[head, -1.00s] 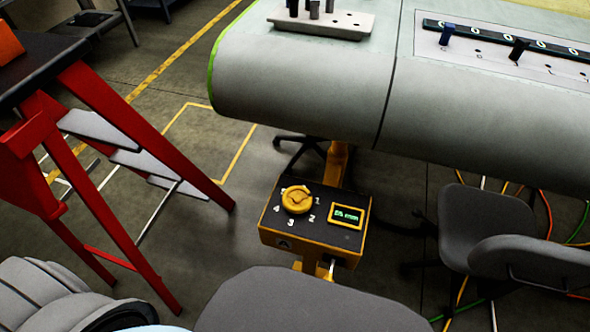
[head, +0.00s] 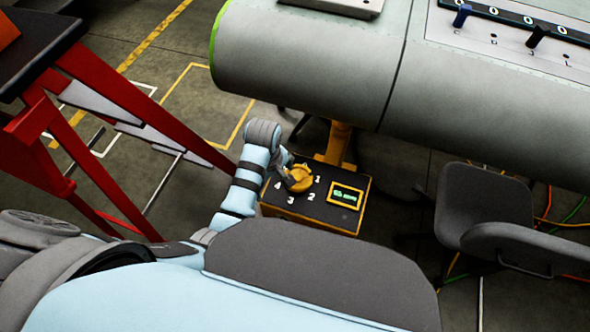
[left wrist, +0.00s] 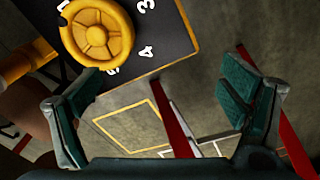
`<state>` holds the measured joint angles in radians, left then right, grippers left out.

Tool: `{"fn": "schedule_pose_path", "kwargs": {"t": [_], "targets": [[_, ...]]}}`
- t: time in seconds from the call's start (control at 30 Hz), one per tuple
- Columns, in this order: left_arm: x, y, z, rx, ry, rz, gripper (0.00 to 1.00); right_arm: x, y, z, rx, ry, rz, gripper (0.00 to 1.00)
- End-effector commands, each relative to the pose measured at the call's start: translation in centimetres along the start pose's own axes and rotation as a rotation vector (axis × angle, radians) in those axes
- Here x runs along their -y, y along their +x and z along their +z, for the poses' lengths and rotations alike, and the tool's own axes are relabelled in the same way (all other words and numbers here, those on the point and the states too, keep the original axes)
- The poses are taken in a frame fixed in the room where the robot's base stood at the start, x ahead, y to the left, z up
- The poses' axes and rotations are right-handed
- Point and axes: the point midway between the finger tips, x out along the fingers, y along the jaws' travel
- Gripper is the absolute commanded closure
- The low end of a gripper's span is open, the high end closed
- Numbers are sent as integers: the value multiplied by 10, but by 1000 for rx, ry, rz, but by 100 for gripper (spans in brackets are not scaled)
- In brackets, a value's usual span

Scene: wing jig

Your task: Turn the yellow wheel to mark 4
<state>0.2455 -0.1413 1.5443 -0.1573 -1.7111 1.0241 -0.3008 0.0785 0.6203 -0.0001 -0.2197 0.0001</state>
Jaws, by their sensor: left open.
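The yellow wheel (head: 302,180) sits on top of a yellow box with a black panel (head: 330,212); white numbers 1 to 4 show around it. In the left wrist view the round spoked wheel (left wrist: 97,33) is at the upper left, with 3 and 4 beside it. Which mark it points to I cannot tell. My left gripper (head: 287,178) is at the wheel's left side in the head view, partly covering it. In the left wrist view its fingers (left wrist: 160,108) are wide apart and empty, the wheel lying beyond the left finger. My right gripper is not in view.
A green display (head: 345,195) is right of the wheel, its text unclear. The grey wing (head: 300,70) overhangs behind the box. A red stepladder (head: 110,90) stands at the left. A grey chair (head: 470,205) stands at the right, with cables on the floor.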

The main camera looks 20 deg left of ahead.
Motion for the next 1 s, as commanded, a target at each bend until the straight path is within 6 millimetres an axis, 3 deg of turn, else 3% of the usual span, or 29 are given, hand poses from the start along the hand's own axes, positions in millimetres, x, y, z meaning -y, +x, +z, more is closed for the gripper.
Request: {"fn": "schedule_pose_path", "kwargs": {"t": [0.03, 0.13, 0.2, 0.3, 0.47, 0.73, 0.83, 1.0], "targets": [[-24, -21, 0, 15, -88, -4, 10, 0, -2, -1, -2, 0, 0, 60], [-58, -59, 4, 37, -267, -35, 10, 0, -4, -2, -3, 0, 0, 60], [-73, -79, 7, 41, -355, -55, 10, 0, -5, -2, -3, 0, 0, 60], [-80, -85, 8, 42, -415, -71, 10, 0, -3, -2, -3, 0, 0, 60], [-77, -50, 11, 42, -420, -76, 10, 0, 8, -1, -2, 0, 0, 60], [-72, 28, 14, 42, -419, -74, 10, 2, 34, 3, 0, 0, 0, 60], [-72, 45, 15, 42, -419, -72, 10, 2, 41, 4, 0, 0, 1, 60], [-71, 55, 16, 43, -419, -70, 10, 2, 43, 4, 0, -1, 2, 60]]}}
